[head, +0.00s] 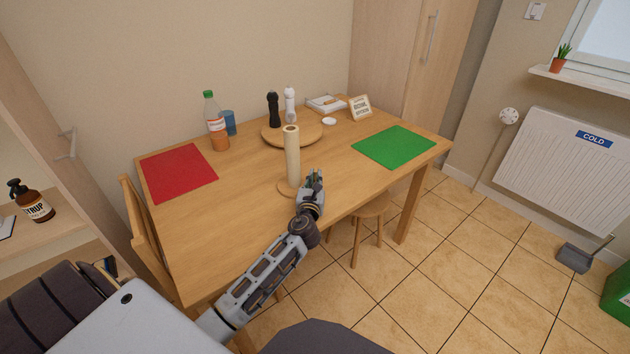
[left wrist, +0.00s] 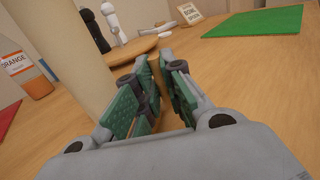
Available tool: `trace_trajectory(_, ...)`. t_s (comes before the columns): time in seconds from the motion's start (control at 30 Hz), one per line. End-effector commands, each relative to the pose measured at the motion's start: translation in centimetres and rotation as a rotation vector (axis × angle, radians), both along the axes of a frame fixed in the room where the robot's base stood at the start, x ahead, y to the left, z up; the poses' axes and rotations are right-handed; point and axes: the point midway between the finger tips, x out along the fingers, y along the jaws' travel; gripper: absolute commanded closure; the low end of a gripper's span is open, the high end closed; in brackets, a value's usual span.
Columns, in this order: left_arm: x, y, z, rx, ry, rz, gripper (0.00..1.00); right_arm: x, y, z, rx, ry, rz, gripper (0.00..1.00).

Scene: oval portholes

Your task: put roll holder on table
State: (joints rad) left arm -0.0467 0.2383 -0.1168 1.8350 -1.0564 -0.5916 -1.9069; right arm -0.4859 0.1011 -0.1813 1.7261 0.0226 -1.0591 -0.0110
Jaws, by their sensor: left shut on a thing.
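The roll holder (head: 292,157) is a pale upright roll on a round wooden base, at the front middle of the wooden table (head: 240,220). Its base looks to be at the tabletop; I cannot tell whether it bears fully on it. My left gripper (head: 313,178) is low, just right of the roll, shut on the roll holder. In the left wrist view the gripper's green-padded fingers (left wrist: 155,92) are close together and the roll (left wrist: 62,55) rises at their left. The exact place of the grip is hidden. My right gripper is not in view.
A red mat (head: 178,172) lies left and a green mat (head: 395,146) right. A round board (head: 291,137) with dark and white shakers, an orange bottle (head: 216,127), a blue cup (head: 229,121) and a small sign (head: 360,107) stand behind. A stool (head: 368,212) is under the front edge.

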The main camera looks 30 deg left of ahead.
Motion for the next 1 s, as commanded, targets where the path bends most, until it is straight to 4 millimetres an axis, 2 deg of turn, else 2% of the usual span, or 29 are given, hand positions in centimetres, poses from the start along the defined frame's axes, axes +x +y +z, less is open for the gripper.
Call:
trace_trajectory(0.4, 0.02, 0.02, -0.08, 0.003, -0.002, 0.0, 1.0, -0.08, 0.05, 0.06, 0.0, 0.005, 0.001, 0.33)
trace_trajectory(0.43, -0.01, 0.02, -0.24, 0.001, 0.0, 0.0, 0.88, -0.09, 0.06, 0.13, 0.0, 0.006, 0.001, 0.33)
trace_trajectory(0.6, -0.01, 0.02, -0.21, 0.001, 0.0, 0.0, 0.68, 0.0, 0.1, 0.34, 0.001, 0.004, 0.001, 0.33)
trace_trajectory(1.0, 0.0, 0.01, -0.1, 0.0, 0.0, 0.0, 0.68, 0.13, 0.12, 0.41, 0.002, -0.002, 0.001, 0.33)
